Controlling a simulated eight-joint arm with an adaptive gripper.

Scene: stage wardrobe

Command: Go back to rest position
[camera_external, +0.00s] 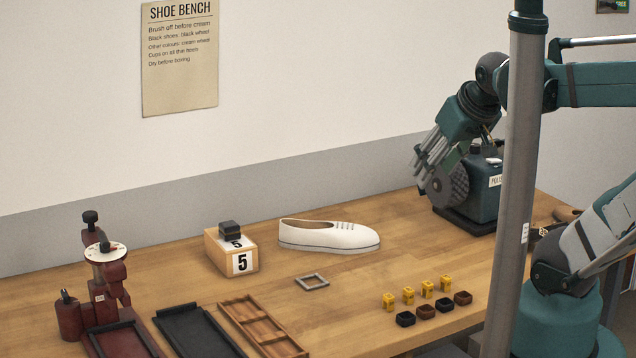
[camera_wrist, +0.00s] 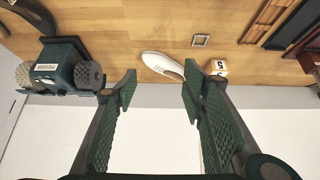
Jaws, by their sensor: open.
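My gripper (camera_wrist: 158,88) is open and empty in the wrist view, its green fingers spread wide with bench, shoe and wall seen between them. In the external view my gripper (camera_external: 430,160) hangs at the right, in front of the wall and close to the teal polishing machine (camera_external: 485,198). I cannot tell whether they touch. The machine also shows at the left of the wrist view (camera_wrist: 58,68), apart from the fingers. A white shoe (camera_external: 330,236) lies on the wooden bench (camera_external: 370,290), well to the left of my gripper.
A wooden box marked 5 (camera_external: 232,250) stands left of the shoe. A grey square frame (camera_external: 312,282), several yellow blocks (camera_external: 408,295) and several small dark cups (camera_external: 425,311) lie in front. A maroon press (camera_external: 105,270), black tray (camera_external: 195,330) and wooden tray (camera_external: 262,325) are at left. A grey post (camera_external: 515,180) stands right.

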